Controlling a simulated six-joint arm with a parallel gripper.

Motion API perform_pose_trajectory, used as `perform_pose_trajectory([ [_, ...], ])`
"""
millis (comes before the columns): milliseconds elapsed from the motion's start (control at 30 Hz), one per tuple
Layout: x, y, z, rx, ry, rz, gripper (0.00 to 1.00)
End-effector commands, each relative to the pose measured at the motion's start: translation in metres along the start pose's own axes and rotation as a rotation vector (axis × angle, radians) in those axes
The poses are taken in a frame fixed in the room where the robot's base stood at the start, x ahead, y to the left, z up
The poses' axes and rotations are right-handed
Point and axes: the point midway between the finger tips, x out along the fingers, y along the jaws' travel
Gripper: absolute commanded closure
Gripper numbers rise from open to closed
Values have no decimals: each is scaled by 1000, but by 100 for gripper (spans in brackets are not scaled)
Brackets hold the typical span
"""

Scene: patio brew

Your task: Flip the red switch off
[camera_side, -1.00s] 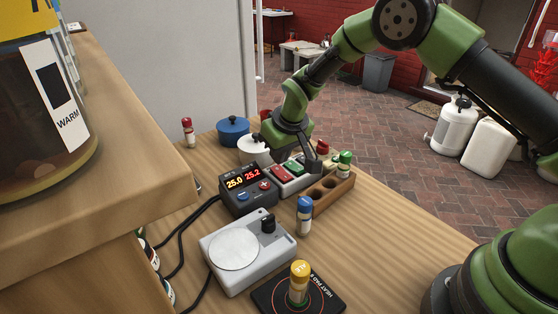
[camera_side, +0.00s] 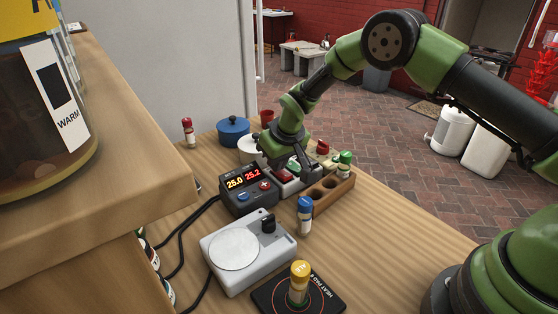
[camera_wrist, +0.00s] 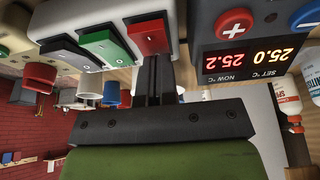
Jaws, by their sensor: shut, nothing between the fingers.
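In the side view the red switch (camera_side: 283,177) is partly covered by my gripper. My gripper (camera_wrist: 155,62) is shut and empty, its fingertips right at the near edge of the red switch in the wrist view. I cannot tell whether they touch it. In the side view my gripper (camera_side: 304,166) is low over the strip. Which way the rocker is tilted is unclear.
A dark temperature controller (camera_side: 249,199) showing 25.0 and 25.2 stands just beside the strip. A blue-capped vial (camera_side: 304,218), a grey stirrer (camera_side: 270,256) and a blue pot (camera_side: 233,132) stand nearby.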

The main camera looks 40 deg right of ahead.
Motion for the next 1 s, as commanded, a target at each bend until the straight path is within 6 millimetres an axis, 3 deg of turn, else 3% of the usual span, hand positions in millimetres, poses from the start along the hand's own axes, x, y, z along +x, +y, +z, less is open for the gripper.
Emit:
perform_pose_trajectory([
  [33, 5, 1, 9, -3, -24, 3, 100],
  [300, -1, 1, 21, 0, -32, 4, 100],
  [767, -4, 0, 23, 2, -32, 3, 100],
  [867, -10, 0, 20, 1, -27, 2, 100],
  [1000, -33, 0, 11, -1, -11, 1, 100],
])
